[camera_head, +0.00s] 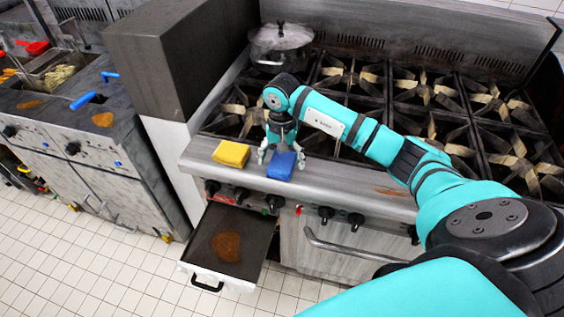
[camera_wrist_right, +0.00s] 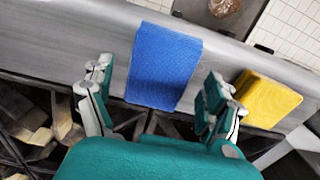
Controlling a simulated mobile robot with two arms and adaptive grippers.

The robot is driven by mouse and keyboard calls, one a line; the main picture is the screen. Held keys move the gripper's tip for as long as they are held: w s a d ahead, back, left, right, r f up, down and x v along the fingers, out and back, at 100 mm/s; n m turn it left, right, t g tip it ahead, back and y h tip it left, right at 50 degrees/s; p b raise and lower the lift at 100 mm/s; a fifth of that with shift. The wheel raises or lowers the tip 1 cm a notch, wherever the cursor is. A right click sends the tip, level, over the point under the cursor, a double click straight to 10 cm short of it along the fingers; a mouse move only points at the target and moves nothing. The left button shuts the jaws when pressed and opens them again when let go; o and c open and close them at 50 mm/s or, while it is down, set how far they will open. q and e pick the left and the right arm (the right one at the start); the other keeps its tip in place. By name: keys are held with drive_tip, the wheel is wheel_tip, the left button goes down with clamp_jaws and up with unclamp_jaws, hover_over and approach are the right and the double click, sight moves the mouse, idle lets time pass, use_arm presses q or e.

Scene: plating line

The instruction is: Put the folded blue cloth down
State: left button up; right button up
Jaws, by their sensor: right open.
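The folded blue cloth (camera_head: 281,166) lies flat on the steel front ledge of the stove (camera_head: 340,186). My right gripper (camera_head: 279,154) is just above and behind it, at the back edge of the cloth. In the right wrist view the blue cloth (camera_wrist_right: 163,66) lies ahead of and between the two spread fingers of my right gripper (camera_wrist_right: 160,98). The fingers are open, with a gap on each side of the cloth. My left gripper is not in either view.
A folded yellow cloth (camera_head: 231,153) lies on the ledge left of the blue one. Burner grates (camera_head: 345,75) fill the stove top, with a lidded pot (camera_head: 281,45) at the back left. A drawer (camera_head: 252,262) stands open below the ledge. Free ledge lies to the right.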

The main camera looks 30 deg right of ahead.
sight(282, 161)
wheel_tip(282, 161, up, 11)
drive_tip(key=b, duration=0.2)
drive_tip(key=shift+f+b, duration=0.2)
drive_tip(key=shift+b, duration=0.15)
